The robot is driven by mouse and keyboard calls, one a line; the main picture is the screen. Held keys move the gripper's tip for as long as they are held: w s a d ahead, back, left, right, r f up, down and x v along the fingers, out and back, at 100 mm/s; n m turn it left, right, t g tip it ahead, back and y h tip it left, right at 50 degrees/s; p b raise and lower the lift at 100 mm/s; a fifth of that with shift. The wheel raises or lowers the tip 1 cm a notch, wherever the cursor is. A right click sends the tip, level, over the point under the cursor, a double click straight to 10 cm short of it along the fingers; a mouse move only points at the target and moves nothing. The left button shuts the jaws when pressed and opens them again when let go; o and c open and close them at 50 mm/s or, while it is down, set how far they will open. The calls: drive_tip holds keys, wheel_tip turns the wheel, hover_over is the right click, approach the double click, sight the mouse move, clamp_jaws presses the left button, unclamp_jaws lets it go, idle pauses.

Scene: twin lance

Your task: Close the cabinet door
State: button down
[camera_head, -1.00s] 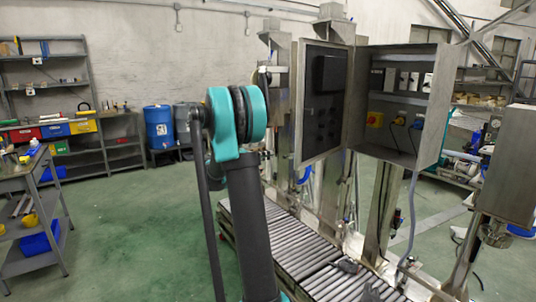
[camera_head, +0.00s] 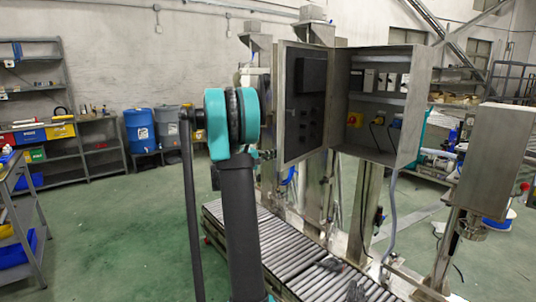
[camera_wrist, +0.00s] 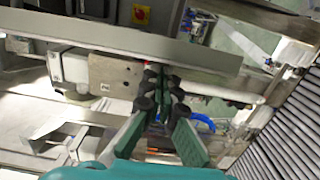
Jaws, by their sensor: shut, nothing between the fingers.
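The grey metal cabinet (camera_head: 405,142) shows in the head view right of centre, with switches and a yellow-and-red knob inside. Its door (camera_head: 303,105) stands open to the left, with a dark panel on its face. A long grey metal edge (camera_wrist: 120,52) lies just beyond the tips. I cannot tell whether they touch it. The knob (camera_wrist: 141,14) shows past that edge.
A roller conveyor (camera_head: 290,255) runs below the cabinet; its rollers also show at the right of the wrist view. A grey box on a post (camera_head: 492,155) stands at the right. Green floor is clear at the left.

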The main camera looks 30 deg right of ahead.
drive_tip(key=shift+s+d, duration=0.1)
drive_tip(key=shift+s, duration=0.15)
